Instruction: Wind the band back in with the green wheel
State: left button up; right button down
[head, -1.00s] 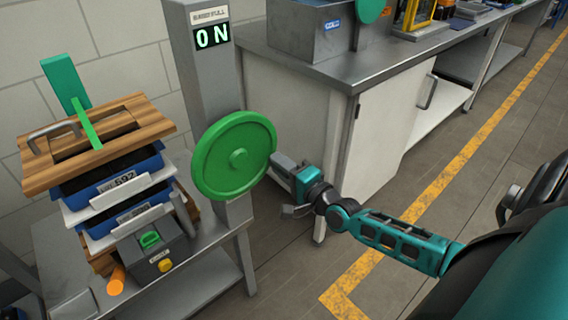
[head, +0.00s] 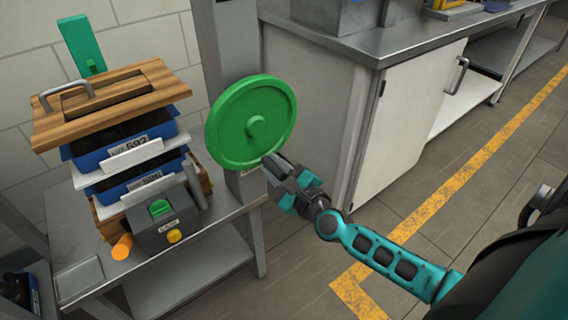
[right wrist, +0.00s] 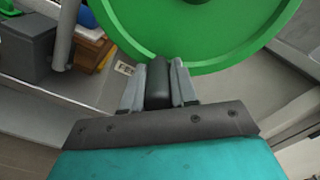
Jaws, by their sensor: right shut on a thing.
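The green wheel (head: 251,122) is a flat disc with a central hub, upright in front of a grey post. My right gripper (head: 274,168) is at its lower right rim. In the right wrist view, the wheel (right wrist: 215,50) fills the top, and the gripper (right wrist: 158,85) is shut on a dark, rounded handle (right wrist: 158,88) beside the rim. How the handle joins the wheel is hidden. I cannot pick out the band for certain. My left gripper is not in view.
Left of the wheel, a wooden board (head: 150,79) tops blue bins (head: 125,142), with a green upright slab (head: 80,45) behind. A grey box (head: 165,222) with green and yellow buttons stands in front. A metal-topped bench (head: 350,40) is at right. The floor at right is clear.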

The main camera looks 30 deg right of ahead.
aim_at(231, 164)
jog(key=a+m, duration=0.2)
jog(key=m, duration=0.1)
jog(key=shift+s+a, duration=0.15)
jog(key=shift+a, duration=0.2)
jog(key=a+m, duration=0.2)
jog(key=shift+a+r+m, duration=0.1)
jog(key=shift+r+m, duration=0.15)
jog(key=shift+m, duration=0.15)
jog(key=shift+s+a+r+m+p, duration=0.15)
jog(key=shift+a+r+m+p, duration=0.3)
jog(key=shift+a+m, duration=0.65)
jog(key=shift+a+r+m+p, duration=0.25)
jog(key=shift+a+r+m, duration=0.25)
jog(key=shift+m, duration=0.35)
jog(key=shift+a+r+m+p, duration=0.2)
jog(key=shift+a+r+m, duration=0.2)
jog(key=shift+m, duration=0.45)
jog(key=shift+r, duration=0.1)
jog(key=c, duration=0.9)
grip_release()
jog(key=shift+d, duration=0.1)
